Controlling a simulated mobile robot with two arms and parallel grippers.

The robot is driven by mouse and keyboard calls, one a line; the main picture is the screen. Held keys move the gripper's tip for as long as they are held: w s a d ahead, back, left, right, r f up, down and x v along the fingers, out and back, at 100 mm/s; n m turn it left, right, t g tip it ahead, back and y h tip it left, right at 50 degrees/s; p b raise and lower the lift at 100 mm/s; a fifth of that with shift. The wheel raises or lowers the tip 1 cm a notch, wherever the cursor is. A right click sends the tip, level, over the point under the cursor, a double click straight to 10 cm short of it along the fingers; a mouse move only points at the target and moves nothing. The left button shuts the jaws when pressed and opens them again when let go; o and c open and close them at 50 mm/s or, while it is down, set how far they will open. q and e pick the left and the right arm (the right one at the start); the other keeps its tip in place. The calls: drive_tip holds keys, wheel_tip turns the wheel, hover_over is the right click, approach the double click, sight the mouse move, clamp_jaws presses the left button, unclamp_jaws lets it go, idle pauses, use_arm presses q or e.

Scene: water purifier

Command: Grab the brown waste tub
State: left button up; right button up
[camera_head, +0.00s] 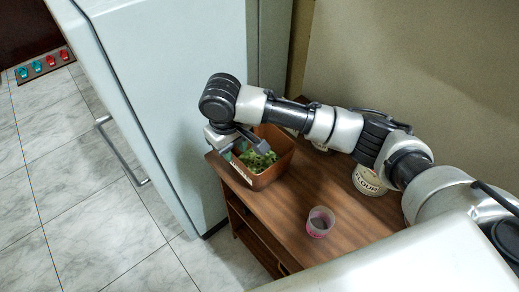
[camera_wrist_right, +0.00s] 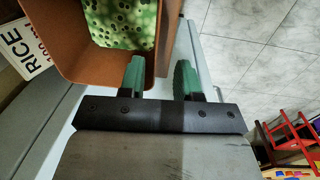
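The brown tub (camera_head: 270,178) sits at the left end of the wooden table, with green leafy scraps (camera_head: 258,160) inside. In the right wrist view the tub (camera_wrist_right: 100,72) fills the upper left, with its speckled green contents (camera_wrist_right: 122,20). My right gripper (camera_head: 243,150) is over the tub's left edge, pointing down. In the wrist view its two green-padded fingers (camera_wrist_right: 160,78) are apart. One finger is over the tub's inside and the other is outside its wall; I cannot tell whether either touches. My left gripper is not in view.
The wooden table (camera_head: 285,218) also holds a pink-and-white cup (camera_head: 320,222) and a flour tin (camera_head: 368,180). A pale fridge (camera_head: 185,100) stands close to the left. A label reading RICE (camera_wrist_right: 22,48) shows in the wrist view. Tiled floor (camera_head: 80,200) lies open at left.

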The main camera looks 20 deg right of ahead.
sight(240, 167)
drive_tip(key=f, duration=0.4)
drive_tip(key=d+f+p, duration=0.1)
drive_tip(key=f, duration=0.2)
drive_tip(key=shift+s+f, duration=0.1)
drive_tip(key=shift+f, duration=0.4)
drive_tip(key=shift+d+f, duration=0.1)
drive_tip(key=shift+f, duration=0.2)
drive_tip(key=shift+r, duration=0.1)
clamp_jaws()
